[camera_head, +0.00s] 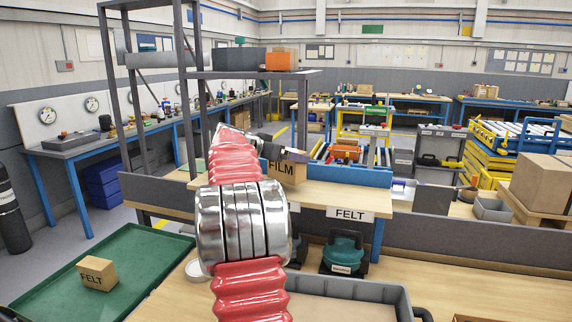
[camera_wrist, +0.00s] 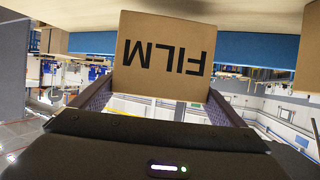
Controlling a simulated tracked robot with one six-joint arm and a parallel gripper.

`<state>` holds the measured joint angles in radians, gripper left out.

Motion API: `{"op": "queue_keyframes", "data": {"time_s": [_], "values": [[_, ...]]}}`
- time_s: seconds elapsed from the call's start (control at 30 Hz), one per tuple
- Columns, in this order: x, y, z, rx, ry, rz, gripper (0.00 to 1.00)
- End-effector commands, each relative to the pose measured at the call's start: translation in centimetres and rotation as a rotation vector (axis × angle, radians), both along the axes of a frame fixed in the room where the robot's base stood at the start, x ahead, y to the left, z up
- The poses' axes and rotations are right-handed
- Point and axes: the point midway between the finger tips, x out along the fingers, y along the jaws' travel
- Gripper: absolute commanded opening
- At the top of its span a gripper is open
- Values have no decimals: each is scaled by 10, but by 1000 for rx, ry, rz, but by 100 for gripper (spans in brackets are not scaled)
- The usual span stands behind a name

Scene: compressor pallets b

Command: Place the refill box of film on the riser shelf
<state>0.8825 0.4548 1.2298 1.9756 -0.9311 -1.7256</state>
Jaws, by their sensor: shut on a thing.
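The brown film box (camera_head: 283,172), marked FILM, is held by my gripper (camera_head: 290,153) at the raised wooden riser shelf (camera_head: 335,196). My red and silver arm hides part of the box and shelf. The wrist view is upside down and shows the box (camera_wrist: 163,62) between the two dark fingers of my gripper (camera_wrist: 158,98). The pale shelf surface (camera_wrist: 75,13) lies along that view's top, close to the box's lower end. I cannot tell whether box and shelf touch. The shelf front carries a FELT label (camera_head: 348,214).
A FELT box (camera_head: 97,273) lies on a green tray (camera_head: 145,258) at the left. A teal-green case (camera_head: 343,252) stands below the shelf. A grey bin (camera_head: 350,300) is in front. A dark upper shelf (camera_head: 250,75) holds a grey and an orange box. Another brown surface (camera_wrist: 309,60) borders the wrist view's right.

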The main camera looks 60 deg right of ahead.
Motion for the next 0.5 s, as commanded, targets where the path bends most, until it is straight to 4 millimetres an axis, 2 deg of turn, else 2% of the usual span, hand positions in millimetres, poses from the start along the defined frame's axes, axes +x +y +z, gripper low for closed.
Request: {"op": "queue_keyframes", "data": {"time_s": [0.2, 0.5], "values": [[-1, 0, -25, 0, 0, -1, 61], [-1, 0, -27, -1, 0, -1, 61]]}}
